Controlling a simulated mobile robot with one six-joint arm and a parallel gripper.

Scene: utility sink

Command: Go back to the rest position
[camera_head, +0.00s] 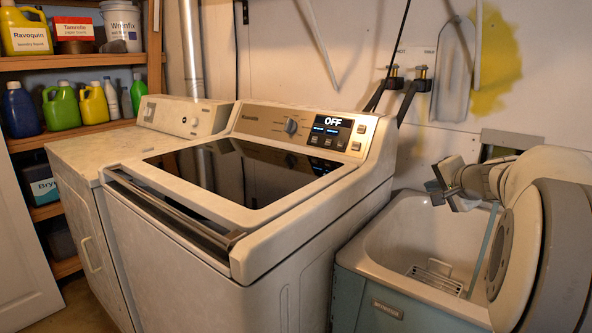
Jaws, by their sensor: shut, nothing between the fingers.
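My gripper (437,190) is at the right of the view, above the left part of the utility sink (385,231). It points left, is shut and holds nothing. My arm comes in from the right edge and hides the right part of the sink. The sink basin is pale, set in a blue-green cabinet, with a wire rack (436,279) low inside it.
A top-load washer (285,190) with its dark glass lid down stands left of the sink; its display reads OFF. A dryer (90,150) stands beyond it. Shelves (75,60) with several bottles line the left. Two taps (421,80) and hoses are on the back wall.

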